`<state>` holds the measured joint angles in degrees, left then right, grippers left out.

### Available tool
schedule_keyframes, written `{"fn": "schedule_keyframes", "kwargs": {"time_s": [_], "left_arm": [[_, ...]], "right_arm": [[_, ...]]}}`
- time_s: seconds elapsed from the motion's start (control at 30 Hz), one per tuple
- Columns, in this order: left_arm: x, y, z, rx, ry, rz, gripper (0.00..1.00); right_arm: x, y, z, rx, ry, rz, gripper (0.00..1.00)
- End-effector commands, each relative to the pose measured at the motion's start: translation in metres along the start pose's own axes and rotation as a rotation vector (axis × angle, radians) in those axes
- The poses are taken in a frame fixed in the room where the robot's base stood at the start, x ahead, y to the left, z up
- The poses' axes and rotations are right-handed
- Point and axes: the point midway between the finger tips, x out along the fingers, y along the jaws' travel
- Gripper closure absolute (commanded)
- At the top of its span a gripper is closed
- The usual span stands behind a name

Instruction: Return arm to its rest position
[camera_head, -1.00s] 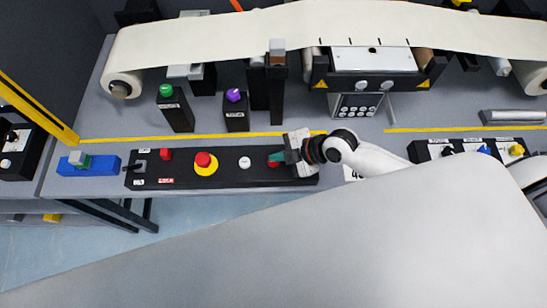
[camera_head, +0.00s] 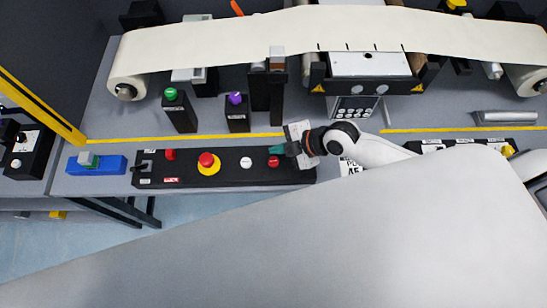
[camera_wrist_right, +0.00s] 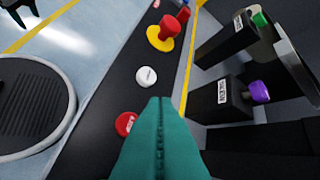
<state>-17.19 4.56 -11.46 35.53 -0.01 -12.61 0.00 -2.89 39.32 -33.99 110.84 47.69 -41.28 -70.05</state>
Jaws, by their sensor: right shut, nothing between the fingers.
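My right arm (camera_head: 375,150) reaches in from the right over the black control panel (camera_head: 225,174). My right gripper (camera_head: 286,149), with teal fingers, is shut and empty above the panel's right end. It is near the red button (camera_head: 273,161), which shows clear of the fingers. In the right wrist view the shut fingers (camera_wrist_right: 159,105) point along the panel. The red button (camera_wrist_right: 125,124) lies to their left and the white button (camera_wrist_right: 147,76) beyond their tips.
A red emergency knob on a yellow base (camera_head: 208,163) stands on the panel. Behind are black posts with a green button (camera_head: 171,94) and a purple button (camera_head: 236,99). A cream conveyor belt (camera_head: 220,40) runs across the back. A blue box (camera_head: 108,165) sits at left.

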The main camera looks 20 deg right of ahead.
Motion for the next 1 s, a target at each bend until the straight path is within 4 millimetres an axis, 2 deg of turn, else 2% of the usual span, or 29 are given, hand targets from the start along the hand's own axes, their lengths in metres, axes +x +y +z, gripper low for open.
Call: {"fn": "schedule_keyframes", "kwargs": {"time_s": [0.63, 0.73, 0.87, 1.0], "left_arm": [[0.000, 0.000, 0.000, 0.000, 0.000, 0.000, 0.46], [0.000, 0.000, 0.000, 0.000, 0.000, 0.000, 0.46], [0.000, 0.000, 0.000, 0.000, 0.000, 0.000, 0.46], [0.000, 0.000, 0.000, 0.000, 0.000, 0.000, 0.46]], "right_arm": [[0.000, 0.000, 0.000, 0.001, 0.000, 0.000, 1.00], [0.000, 0.004, 0.007, 0.031, 0.001, 0.005, 1.00], [-0.006, 0.016, 0.029, 0.195, 0.035, 0.022, 1.00], [-0.029, 0.030, 0.041, 0.508, 0.161, 0.004, 1.00]]}}
